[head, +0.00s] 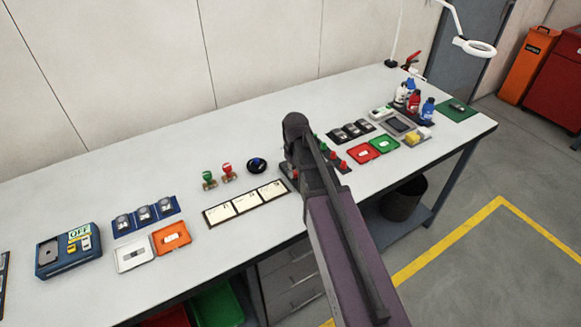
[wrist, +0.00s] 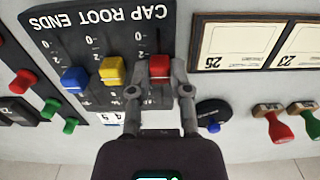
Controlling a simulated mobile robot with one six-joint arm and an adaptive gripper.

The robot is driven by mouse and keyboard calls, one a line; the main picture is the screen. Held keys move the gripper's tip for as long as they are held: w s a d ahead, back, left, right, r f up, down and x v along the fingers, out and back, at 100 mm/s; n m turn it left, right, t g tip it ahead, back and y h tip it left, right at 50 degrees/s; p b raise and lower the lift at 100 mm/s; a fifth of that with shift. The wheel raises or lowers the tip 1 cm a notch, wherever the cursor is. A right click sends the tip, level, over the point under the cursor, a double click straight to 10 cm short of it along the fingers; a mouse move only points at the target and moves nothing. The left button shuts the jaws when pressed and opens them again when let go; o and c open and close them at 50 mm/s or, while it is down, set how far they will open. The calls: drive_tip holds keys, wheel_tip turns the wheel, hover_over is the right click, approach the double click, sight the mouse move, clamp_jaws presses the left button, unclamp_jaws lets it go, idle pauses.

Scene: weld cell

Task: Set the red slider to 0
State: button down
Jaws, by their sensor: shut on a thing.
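In the wrist view, the dark panel (wrist: 62,48) marked CAP ROOT ENDS appears upside down. It carries a blue slider (wrist: 75,78), a yellow slider (wrist: 112,70) and the red slider (wrist: 159,67) in a row. My gripper (wrist: 160,74) is closed around the red slider's cap, one finger on each side. The red cap sits slightly nearer the lettering than the other two. A 0 mark shows near the lettering end of the scales; the fingers cover part of the red scale. In the head view my arm hides most of this panel.
The card strip (wrist: 248,42) lies close right of the panel in the wrist view. A black round dial (wrist: 213,110), red stamp (wrist: 276,127) and green stamp (wrist: 305,117) stand nearby. Red and green knobs (wrist: 24,80) are at the left. The bench (head: 110,180) is clear toward the wall.

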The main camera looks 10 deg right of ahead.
drive_tip(key=shift+s+d, duration=0.25)
drive_tip(key=shift+s, duration=0.55)
drive_tip(key=shift+s+d, duration=0.2)
drive_tip(key=shift+s, duration=0.6)
drive_tip(key=c, duration=0.6)
unclamp_jaws()
drive_tip(key=shift+o, duration=0.2)
drive_tip(key=shift+w, duration=0.15)
